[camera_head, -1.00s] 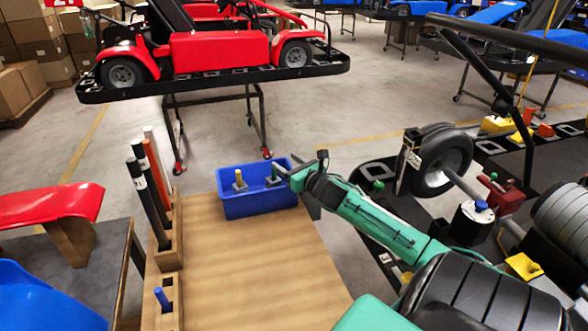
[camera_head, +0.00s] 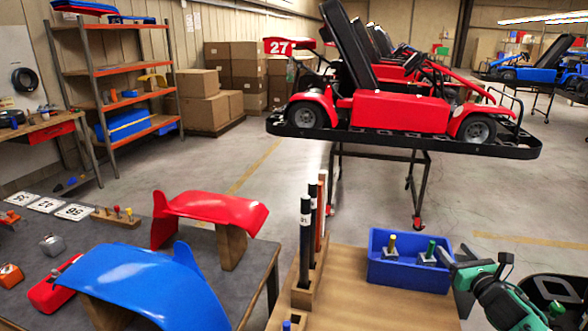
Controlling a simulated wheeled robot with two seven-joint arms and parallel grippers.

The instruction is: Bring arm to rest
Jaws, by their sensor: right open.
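My right gripper (camera_head: 476,259) is at the lower right, just right of the blue bin (camera_head: 405,276). Its two dark fingers are apart with nothing seen between them. The green arm behind it runs off the lower right. One finger is close to the bin's right edge; I cannot tell whether it touches. A yellow-topped piece (camera_head: 392,243) and a green-topped piece (camera_head: 429,250) stand in the bin. My left gripper is not in view.
The bin stands on a wooden table (camera_head: 352,265) beside a rack of upright rods (camera_head: 308,235). A grey table (camera_head: 120,242) at left bears red (camera_head: 210,208) and blue (camera_head: 140,270) panels. A red kart (camera_head: 400,110) stands on a stand behind.

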